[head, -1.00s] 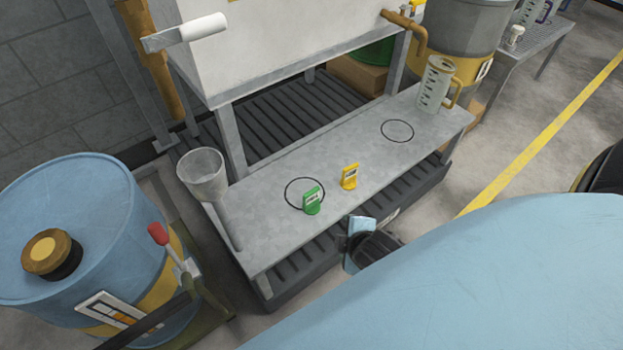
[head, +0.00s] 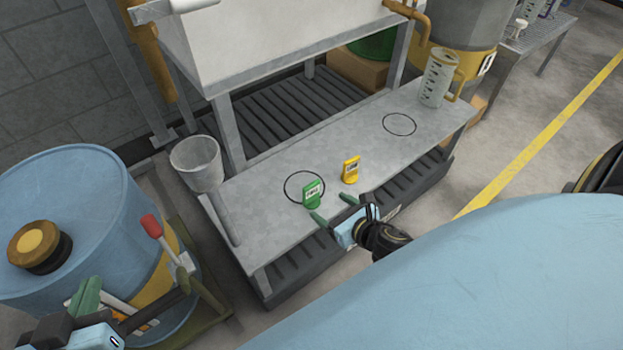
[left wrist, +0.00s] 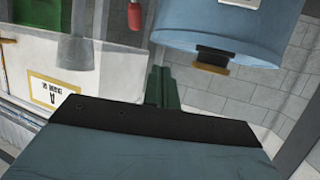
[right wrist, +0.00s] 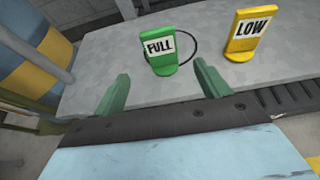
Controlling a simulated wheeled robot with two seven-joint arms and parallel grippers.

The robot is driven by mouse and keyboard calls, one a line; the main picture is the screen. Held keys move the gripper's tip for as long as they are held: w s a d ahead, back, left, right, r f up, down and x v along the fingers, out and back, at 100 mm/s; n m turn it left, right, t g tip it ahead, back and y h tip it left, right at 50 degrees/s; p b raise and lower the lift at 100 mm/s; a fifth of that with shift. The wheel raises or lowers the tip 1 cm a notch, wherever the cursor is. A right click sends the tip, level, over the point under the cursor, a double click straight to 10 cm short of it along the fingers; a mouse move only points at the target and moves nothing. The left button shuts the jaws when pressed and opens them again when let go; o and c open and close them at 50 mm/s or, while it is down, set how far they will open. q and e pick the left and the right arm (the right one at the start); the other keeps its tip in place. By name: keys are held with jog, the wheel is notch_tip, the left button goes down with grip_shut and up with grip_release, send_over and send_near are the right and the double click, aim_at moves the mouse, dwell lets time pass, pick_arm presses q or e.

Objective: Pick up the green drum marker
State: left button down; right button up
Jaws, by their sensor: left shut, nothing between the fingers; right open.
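The green drum marker (head: 312,194), labelled FULL, stands upright on the grey metal bench (head: 265,240), at the edge of a black circle outline. In the right wrist view the green marker (right wrist: 160,50) is ahead of and between the spread fingers, apart from them. My right gripper (head: 334,208) is open and empty, at the bench's front edge close to the green marker. My left gripper (head: 90,296) is shut and empty, low at the left in front of the blue drum; its green fingers (left wrist: 162,88) lie together in the left wrist view.
A yellow marker (head: 351,170), labelled LOW in the right wrist view (right wrist: 247,33), stands right of the green one. A blue drum (head: 75,210) with a red-handled lever (head: 153,226) stands left.

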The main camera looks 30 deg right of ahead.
aim_at(313, 193)
jog(key=b+x, duration=0.1)
jog(key=x, duration=0.5)
jog(key=shift+b, duration=0.4)
jog(key=shift+w+f, duration=0.1)
jog(key=shift+w, duration=0.25)
jog(key=b+x, duration=0.2)
jog(key=x, duration=0.1)
jog(key=shift+w+d, duration=0.1)
jog(key=shift+w, duration=0.25)
pick_arm(q)
notch_tip(313, 193, up, 14)
jog(key=s+d+t+h, duration=0.1)
jog(key=d+t+h, duration=0.1)
jog(key=t, duration=0.9)
jog(key=shift+s+h+b, duration=0.25)
jog(key=shift+h+b, duration=0.15)
jog(key=shift+h, duration=0.5)
pick_arm(e)
jog(key=shift+w+f, duration=0.2)
jog(key=shift+w, duration=0.35)
pick_arm(q)
jog(key=shift+r, duration=0.1)
pick_arm(e)
jog(key=c, duration=1)
jog(key=shift+c, duration=0.2)
pick_arm(q)
jog(key=shift+w, duration=0.1)
pick_arm(e)
jog(key=shift+r, duration=0.15)
